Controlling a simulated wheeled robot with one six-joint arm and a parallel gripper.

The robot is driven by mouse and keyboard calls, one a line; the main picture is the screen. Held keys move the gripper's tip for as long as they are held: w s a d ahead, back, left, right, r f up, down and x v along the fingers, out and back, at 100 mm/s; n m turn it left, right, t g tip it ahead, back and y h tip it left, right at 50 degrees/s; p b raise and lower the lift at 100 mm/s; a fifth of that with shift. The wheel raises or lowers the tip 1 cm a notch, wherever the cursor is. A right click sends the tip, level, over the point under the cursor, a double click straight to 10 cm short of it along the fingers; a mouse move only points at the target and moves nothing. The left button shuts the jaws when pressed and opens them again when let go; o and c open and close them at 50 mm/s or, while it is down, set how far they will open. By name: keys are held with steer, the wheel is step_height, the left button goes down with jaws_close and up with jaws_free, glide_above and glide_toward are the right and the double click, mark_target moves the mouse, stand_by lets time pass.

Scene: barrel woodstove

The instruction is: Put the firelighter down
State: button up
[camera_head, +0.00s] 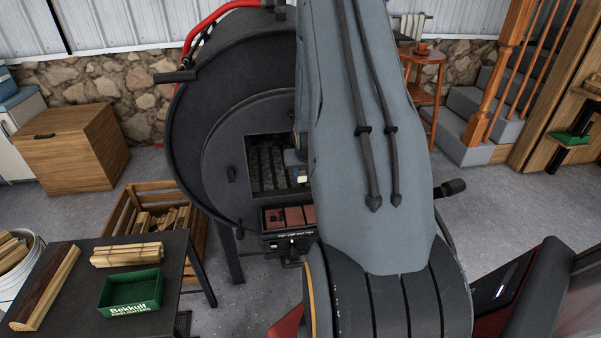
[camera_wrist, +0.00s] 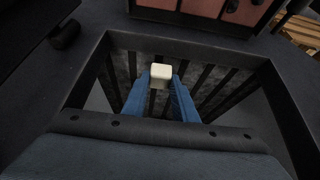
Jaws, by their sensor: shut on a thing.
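The firelighter (camera_wrist: 160,72) is a small off-white block with rounded edges. In the wrist view it is held between the tips of the two blue fingers of my gripper (camera_wrist: 160,88), which is shut on it. Behind it is the stove's square door opening, with dark bars of a grate (camera_wrist: 207,85) inside. In the head view my gripper (camera_head: 296,160) is at the right part of the opening of the black barrel stove (camera_head: 205,110), largely hidden by my arm. I cannot tell how far the firelighter is from the grate.
A ledge with reddish bricks (camera_head: 288,217) sits below the opening. At lower left, a dark table (camera_head: 75,300) bears a green box (camera_head: 132,292) and a bundle of sticks (camera_head: 127,255). A slatted wood crate (camera_head: 128,217) stands behind it.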

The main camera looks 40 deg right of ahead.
mark_target(301, 172)
steer(key=shift+w+d+f, duration=0.5)
steer(key=shift+w+f, duration=0.15)
steer(key=shift+w, duration=0.1)
steer(key=shift+w+d+f, duration=0.45)
steer(key=shift+w+f, duration=0.15)
steer(key=shift+w, duration=0.15)
steer(key=shift+f, duration=0.1)
steer(key=o, duration=1)
